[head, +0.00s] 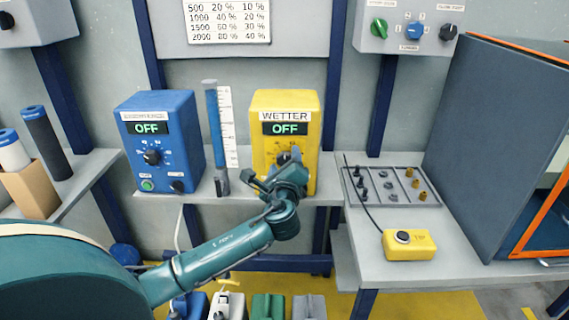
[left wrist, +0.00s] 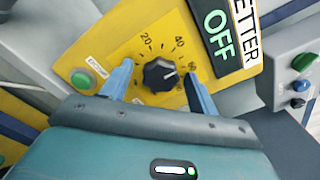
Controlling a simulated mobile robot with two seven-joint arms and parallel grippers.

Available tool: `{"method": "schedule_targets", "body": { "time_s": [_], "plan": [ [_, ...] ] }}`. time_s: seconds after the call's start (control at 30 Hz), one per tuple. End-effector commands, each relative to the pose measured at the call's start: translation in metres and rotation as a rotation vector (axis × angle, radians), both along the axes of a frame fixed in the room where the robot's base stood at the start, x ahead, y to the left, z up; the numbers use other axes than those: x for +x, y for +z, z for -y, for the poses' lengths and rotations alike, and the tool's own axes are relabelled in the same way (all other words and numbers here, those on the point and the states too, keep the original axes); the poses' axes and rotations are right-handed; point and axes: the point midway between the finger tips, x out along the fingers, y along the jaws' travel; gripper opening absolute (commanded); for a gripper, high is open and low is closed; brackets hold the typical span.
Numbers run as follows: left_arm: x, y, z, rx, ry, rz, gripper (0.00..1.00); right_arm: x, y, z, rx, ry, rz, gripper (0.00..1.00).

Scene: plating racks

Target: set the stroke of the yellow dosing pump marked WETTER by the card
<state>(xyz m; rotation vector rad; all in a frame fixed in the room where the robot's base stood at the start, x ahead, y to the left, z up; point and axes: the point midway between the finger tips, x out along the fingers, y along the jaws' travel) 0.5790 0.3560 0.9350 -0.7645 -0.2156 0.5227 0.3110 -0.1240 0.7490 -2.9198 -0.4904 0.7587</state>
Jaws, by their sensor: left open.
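The yellow dosing pump (head: 260,150) marked WETTER stands on the shelf in the head view, its display reading OFF. In the left wrist view the pump face (left wrist: 165,40) shows a black stroke knob (left wrist: 158,74) on a scale with 20 and 40 legible, and a green button (left wrist: 81,80). My left gripper (head: 280,170) is in front of the pump's face. In the left wrist view its open blue fingers (left wrist: 157,82) stand either side of the knob, apparently apart from it. The card (head: 228,21) hangs above, with rows of numbers and percentages. My right gripper is not in view.
A blue pump (head: 160,110), also reading OFF, stands left of a graduated tube (head: 217,140). To the right are a tray (head: 395,203) of small parts, a yellow button box (head: 409,244) and a large grey cabinet (head: 490,140). A control box (head: 405,25) with knobs is above.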

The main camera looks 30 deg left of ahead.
Motion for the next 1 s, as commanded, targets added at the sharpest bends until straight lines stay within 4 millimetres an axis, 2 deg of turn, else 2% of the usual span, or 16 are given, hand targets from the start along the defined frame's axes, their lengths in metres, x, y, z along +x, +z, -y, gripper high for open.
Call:
{"method": "schedule_targets", "body": {
  "time_s": [0.2,0.73,1.0],
  "plan": [
    [0.0002,0.0,-0.0001,0.0,0.0,0.0,0.6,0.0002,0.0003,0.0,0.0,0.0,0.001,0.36],
    [-0.0002,-0.0004,0.0002,0.0,-0.001,-0.001,0.17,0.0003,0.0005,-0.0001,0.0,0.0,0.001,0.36],
    [-0.0002,-0.0012,0.0004,-0.02,0.0,0.011,0.16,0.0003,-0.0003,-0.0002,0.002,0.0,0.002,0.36]
  ]
}}
